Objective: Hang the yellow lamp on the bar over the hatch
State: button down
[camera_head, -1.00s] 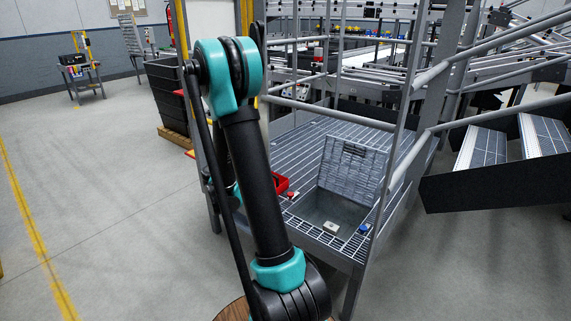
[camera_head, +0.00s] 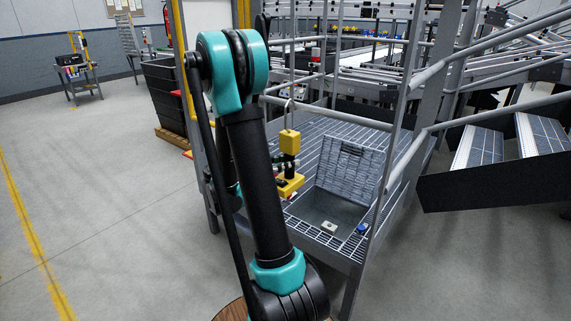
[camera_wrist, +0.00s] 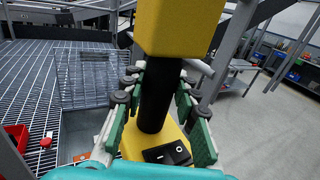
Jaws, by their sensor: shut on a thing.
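The yellow lamp has a yellow block head (camera_head: 290,142), a black stem, a yellow base and a grey hook on top. It hangs upright in my gripper (camera_wrist: 158,92), whose green-padded fingers are shut around the black stem in the wrist view. The base carries a black switch (camera_wrist: 167,153). The grey bar (camera_head: 345,117) crosses over the open hatch (camera_head: 322,208). The lamp's hook overlaps the bar's left part in the head view; I cannot tell whether they touch. In the head view my arm partly hides my gripper.
The hatch lid (camera_head: 350,165) stands raised behind the opening. A white item (camera_head: 329,227) and a blue item (camera_head: 361,229) lie at the hatch's front edge. A grey post (camera_head: 392,150) rises at the right. A red bin (camera_wrist: 14,136) sits on the grating.

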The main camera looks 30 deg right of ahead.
jog(key=w+d+f, duration=0.2)
jog(key=d, duration=0.4)
jog(key=w+d+f, duration=0.2)
jog(key=w+d, duration=0.1)
jog(key=d, duration=0.4)
jog(key=shift+w, duration=0.2)
dwell(1.2)
jog(key=c, duration=1.1)
grip_release()
